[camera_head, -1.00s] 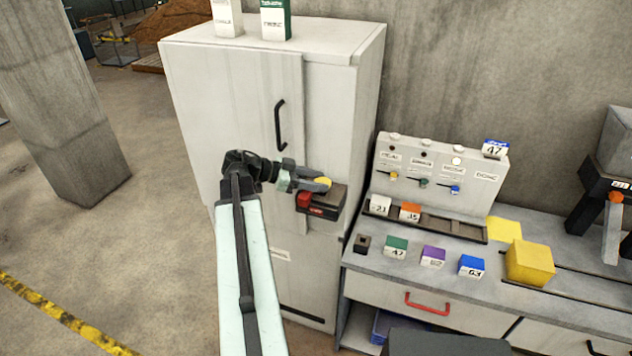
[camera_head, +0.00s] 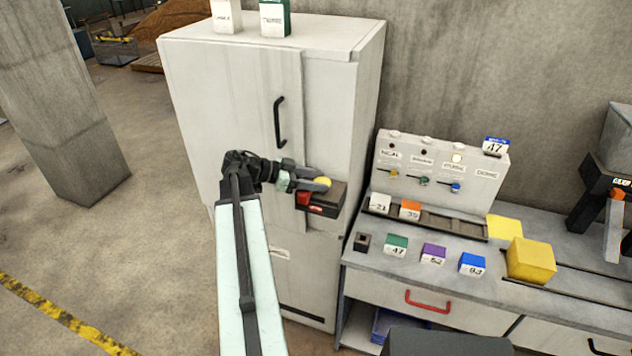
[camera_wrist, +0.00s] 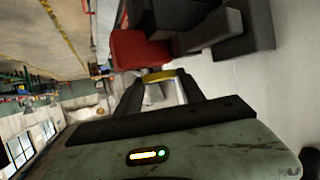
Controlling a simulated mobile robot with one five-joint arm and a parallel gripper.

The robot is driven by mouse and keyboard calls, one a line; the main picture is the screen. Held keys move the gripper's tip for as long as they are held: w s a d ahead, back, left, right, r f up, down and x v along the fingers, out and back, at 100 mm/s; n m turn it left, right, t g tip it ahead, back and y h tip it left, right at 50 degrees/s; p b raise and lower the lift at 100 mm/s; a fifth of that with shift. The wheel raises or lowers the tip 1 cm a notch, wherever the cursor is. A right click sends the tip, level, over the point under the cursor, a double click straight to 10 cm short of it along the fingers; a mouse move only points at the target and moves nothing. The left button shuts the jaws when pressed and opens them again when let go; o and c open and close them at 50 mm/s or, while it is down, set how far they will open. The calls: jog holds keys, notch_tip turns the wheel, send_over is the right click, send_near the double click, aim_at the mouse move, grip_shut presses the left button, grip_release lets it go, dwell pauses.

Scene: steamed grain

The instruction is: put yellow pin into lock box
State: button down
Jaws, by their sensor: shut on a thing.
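My gripper (camera_head: 316,185) is shut on the yellow pin (camera_head: 323,182) at the front of the white cabinet. In the wrist view the yellow pin (camera_wrist: 160,76) shows as a thin yellow band between my fingertips. The lock box (camera_head: 325,200) is a dark box with a red part (camera_head: 303,198), fixed on the cabinet front. It also shows in the wrist view (camera_wrist: 215,35), close beyond the fingers. The pin is at the box's upper left in the head view; I cannot tell whether they touch. Any opening in the box is hidden.
A workbench (camera_head: 405,275) at right holds a panel with switches, several numbered blocks and a yellow cube (camera_head: 531,260). The floor at left (camera_head: 110,250) is clear.

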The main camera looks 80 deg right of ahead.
jog(key=shift+f, duration=0.15)
jog(key=c, duration=1)
grip_release()
jog(key=shift+p+v, duration=0.45)
jog(key=shift+v, duration=0.55)
jog(key=p+v, duration=0.3)
jog(key=v, duration=0.6)
